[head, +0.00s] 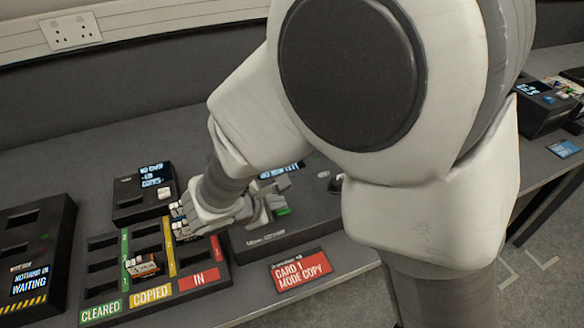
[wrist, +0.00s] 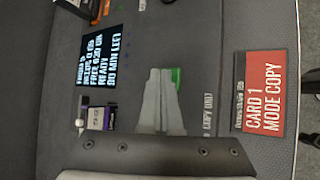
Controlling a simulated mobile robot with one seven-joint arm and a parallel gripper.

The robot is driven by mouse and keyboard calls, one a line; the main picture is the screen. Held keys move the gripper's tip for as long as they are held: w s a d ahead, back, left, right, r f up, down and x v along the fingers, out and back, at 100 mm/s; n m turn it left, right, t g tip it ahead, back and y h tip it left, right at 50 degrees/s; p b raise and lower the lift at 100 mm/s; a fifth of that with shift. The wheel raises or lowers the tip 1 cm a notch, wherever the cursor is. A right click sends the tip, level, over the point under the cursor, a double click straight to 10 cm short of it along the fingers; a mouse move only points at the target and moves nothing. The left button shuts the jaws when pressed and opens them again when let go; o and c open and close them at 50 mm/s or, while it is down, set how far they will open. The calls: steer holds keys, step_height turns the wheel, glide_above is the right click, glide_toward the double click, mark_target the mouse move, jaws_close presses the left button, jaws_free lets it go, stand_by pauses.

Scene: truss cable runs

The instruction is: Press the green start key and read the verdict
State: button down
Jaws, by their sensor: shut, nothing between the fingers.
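The green start key (head: 283,211) is on the dark sloped station (head: 312,218), in the middle of the bench. It also shows in the wrist view (wrist: 176,77), partly behind my fingers. My gripper (head: 274,198) is shut and empty, its tips (wrist: 160,74) over or right beside the key. I cannot tell whether they touch it. In the head view my arm hides most of this screen (head: 281,171).
A red "CARD 1 MODE COPY" card (head: 301,270) lies in front of the station. A tray (head: 101,288) labelled CLEARED, COPIED and IN stands to the left, with small cartridges. A "NOTHING IN WAITING" box (head: 62,232) is farther left. Another screened unit (head: 128,206) stands behind the tray.

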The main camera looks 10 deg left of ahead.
mark_target(278, 211)
steer(key=shift+f, duration=0.25)
steer(key=shift+r, duration=0.1)
stand_by(0.3)
steer(key=shift+r+p, duration=0.45)
steer(key=shift+r, duration=0.45)
step_height(278, 211, up, 5)
steer(key=p, duration=0.3)
steer(key=shift+p, duration=0.35)
steer(key=shift+d, duration=0.1)
